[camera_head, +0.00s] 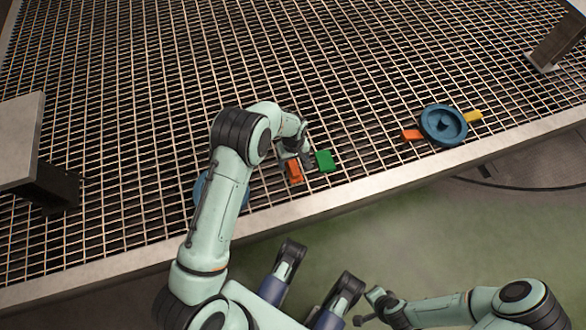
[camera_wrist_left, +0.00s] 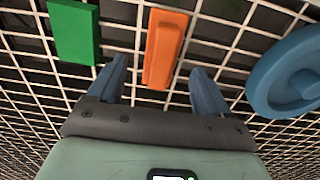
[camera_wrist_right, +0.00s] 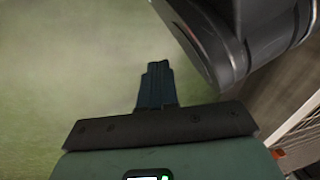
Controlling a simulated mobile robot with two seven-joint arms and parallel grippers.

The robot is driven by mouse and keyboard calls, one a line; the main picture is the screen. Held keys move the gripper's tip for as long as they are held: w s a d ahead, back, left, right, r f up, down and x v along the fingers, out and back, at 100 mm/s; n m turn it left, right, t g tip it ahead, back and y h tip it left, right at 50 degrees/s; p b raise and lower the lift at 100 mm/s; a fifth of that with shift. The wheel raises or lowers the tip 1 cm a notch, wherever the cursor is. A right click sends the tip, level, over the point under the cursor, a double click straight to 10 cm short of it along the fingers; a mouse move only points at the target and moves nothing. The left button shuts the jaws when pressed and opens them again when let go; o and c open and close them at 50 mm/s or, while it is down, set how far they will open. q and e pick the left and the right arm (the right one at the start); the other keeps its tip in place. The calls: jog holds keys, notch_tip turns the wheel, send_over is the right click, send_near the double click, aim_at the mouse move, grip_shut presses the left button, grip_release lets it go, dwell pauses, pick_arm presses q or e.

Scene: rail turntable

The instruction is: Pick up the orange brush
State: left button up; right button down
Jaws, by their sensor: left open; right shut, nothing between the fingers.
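The orange brush (camera_head: 295,173) lies on the metal grating near its front edge. In the left wrist view the brush (camera_wrist_left: 162,48) appears between and just beyond the fingertips. My left gripper (camera_wrist_left: 155,80) is open and empty, its fingers on either side of the brush's near end. In the head view my left gripper (camera_head: 292,153) is right at the brush and hides part of it. My right gripper (camera_wrist_right: 157,72) is shut and empty, over the green floor off the grating.
A green block (camera_head: 325,160) lies just right of the brush. A blue round piece (camera_head: 202,190) is partly hidden behind my left arm. Farther right lie another blue round piece (camera_head: 444,125), an orange piece (camera_head: 411,135) and a yellow piece (camera_head: 474,117). The grating behind is clear.

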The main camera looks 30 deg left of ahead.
aim_at(293, 165)
pick_arm(q)
notch_tip(293, 165, down, 4)
jog(key=shift+s+f+b, duration=0.1)
jog(key=shift+b, duration=0.5)
jog(key=c, duration=1.2)
pick_arm(e)
jog(key=s+f, duration=0.1)
jog(key=s+f+g, duration=0.1)
jog(key=s, duration=0.1)
jog(key=shift+d+f, duration=0.1)
jog(key=shift+d, duration=0.05)
pick_arm(q)
jog(key=shift+r, duration=0.2)
pick_arm(e)
jog(key=shift+w, duration=0.1)
